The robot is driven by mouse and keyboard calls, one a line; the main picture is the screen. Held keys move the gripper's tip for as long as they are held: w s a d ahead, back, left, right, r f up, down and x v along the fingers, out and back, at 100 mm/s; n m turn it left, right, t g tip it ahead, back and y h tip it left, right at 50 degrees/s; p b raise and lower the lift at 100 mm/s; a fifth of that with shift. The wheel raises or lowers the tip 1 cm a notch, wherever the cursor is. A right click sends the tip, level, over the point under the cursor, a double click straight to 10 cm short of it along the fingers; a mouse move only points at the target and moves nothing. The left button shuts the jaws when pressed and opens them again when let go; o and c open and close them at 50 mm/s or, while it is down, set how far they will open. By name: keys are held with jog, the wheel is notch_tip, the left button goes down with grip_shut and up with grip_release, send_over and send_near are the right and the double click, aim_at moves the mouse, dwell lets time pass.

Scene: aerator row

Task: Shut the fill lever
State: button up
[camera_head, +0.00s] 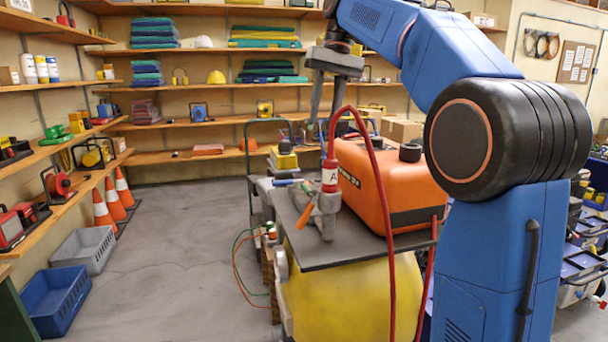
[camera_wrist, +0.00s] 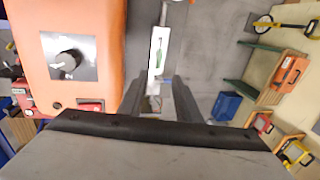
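A grey valve fitting (camera_head: 328,216) stands on the dark top plate, with a red collar marked A (camera_head: 329,177) and a red hose above it. An orange lever (camera_head: 307,216) slants down-left from the fitting. I cannot tell for sure that it is the fill lever. My gripper (camera_head: 324,114) points down above the fitting, its fingers apart and nothing visibly held. In the wrist view my gripper (camera_wrist: 163,82) also shows spread fingers, with a small white and green item (camera_wrist: 157,50) beyond them. The orange lever is not clearly seen there.
An orange tank (camera_head: 380,185) stands right beside the fitting; it also shows in the wrist view with a knob (camera_wrist: 68,60). The red hose (camera_head: 385,220) loops down in front of it. A yellow drum (camera_head: 340,300) is under the plate. Clear floor (camera_head: 175,250) lies left.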

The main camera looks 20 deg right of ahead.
send_near(307, 187)
jog(key=f, duration=0.2)
jog(key=a+f, duration=0.1)
jog(key=f, duration=0.4)
jog(key=shift+s+a+f, duration=0.15)
jog(key=shift+f, duration=0.15)
grip_shut()
